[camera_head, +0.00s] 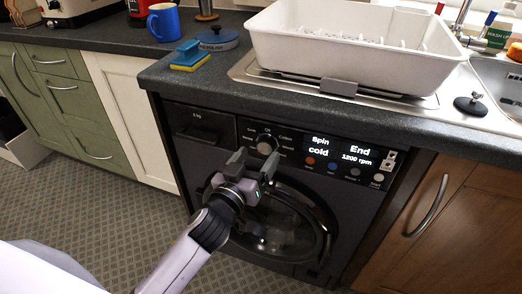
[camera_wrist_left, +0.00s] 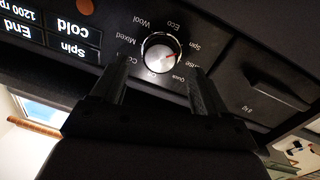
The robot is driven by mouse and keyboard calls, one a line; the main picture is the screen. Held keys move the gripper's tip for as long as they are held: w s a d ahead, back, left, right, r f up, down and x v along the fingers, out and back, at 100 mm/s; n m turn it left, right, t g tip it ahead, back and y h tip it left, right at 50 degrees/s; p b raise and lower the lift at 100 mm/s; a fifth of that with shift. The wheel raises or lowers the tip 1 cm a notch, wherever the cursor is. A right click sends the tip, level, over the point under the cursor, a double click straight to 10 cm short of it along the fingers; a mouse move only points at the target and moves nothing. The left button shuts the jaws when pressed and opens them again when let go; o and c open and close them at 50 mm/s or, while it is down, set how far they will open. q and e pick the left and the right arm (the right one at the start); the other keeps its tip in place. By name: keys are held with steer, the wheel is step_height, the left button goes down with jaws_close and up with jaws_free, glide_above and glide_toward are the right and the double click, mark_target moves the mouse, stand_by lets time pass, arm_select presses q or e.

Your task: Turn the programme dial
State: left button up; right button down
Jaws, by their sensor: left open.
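The programme dial (camera_head: 265,144) is a round silver knob on the dark washing machine (camera_head: 190,150), left of its lit display (camera_head: 338,152). The display reads Spin, cold, End and 1200 rpm. In the left wrist view the dial (camera_wrist_left: 160,52) shows upside down, ringed by programme names, with a red mark on its face pointing towards the picture's right. My left gripper (camera_head: 254,160) is open just in front of the dial. In the left wrist view its two fingers (camera_wrist_left: 158,68) stand either side of the dial's near edge; I cannot tell whether they touch it. My right gripper is out of view.
The round door (camera_head: 285,230) lies below my gripper. The worktop (camera_head: 215,85) overhangs the panel, with a white dish rack (camera_head: 300,65), a blue mug (camera_head: 163,22) and a sponge (camera_head: 190,62) on it. A drawer (camera_wrist_left: 262,90) sits beside the dial. Cupboards flank the machine.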

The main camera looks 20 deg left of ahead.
mark_target(266, 146)
arm_select(q)
steer(key=shift+w+d, duration=0.15)
steer(key=shift+w, duration=1.25)
steer(key=c, duration=1.1)
steer(key=shift+o, duration=0.2)
